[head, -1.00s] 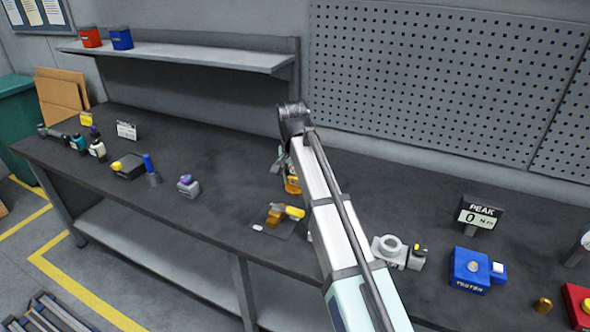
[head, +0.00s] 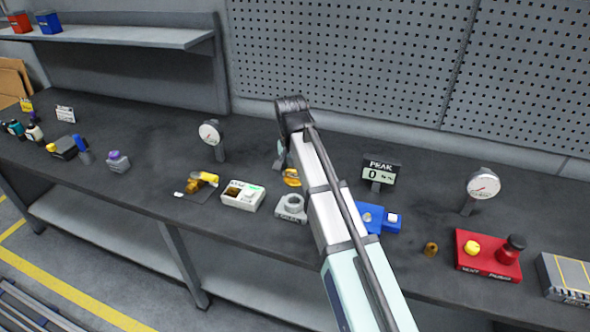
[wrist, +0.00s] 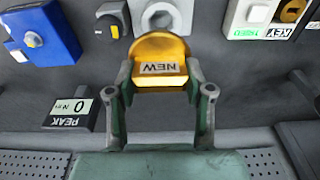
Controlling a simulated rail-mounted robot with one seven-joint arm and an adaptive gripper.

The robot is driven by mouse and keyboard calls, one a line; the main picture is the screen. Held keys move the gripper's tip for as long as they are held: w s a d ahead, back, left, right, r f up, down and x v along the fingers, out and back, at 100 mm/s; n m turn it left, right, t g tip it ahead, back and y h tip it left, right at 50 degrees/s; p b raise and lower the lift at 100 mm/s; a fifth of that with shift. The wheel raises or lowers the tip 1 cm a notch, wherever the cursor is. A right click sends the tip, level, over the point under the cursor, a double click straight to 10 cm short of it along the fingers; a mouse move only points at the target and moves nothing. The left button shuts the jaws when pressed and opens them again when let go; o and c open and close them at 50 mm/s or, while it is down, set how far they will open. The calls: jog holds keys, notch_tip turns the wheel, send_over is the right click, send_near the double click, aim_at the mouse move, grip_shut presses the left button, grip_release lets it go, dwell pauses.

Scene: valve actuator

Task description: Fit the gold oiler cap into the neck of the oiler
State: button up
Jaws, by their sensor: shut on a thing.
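My gripper (wrist: 160,95) is shut on a gold, rounded piece (wrist: 160,52) with a "NEW" label, its fingers on either side. It looks like the gold cap, but I cannot be sure. The piece also shows in the head view (head: 291,177), just left of my arm and above the bench. My gripper (head: 281,160) is partly hidden there by the arm. A small brass part with a dark opening (head: 431,248) stands on the bench right of my arm. I cannot tell whether it is the oiler.
A blue tester (head: 370,217), PEAK display (head: 380,172), gauge (head: 482,187) and red button box (head: 488,254) are right.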

aim_at(293, 178)
jog(key=shift+w, duration=0.1)
jog(key=shift+a, duration=0.25)
jog(key=shift+p, duration=0.3)
jog(key=shift+f+b, duration=1.15)
jog(key=shift+f, duration=1.7)
jog(key=shift+p, duration=0.6)
jog(key=shift+f+b, duration=0.5)
jog(key=shift+f, duration=1.1)
jog(key=o, duration=1.4)
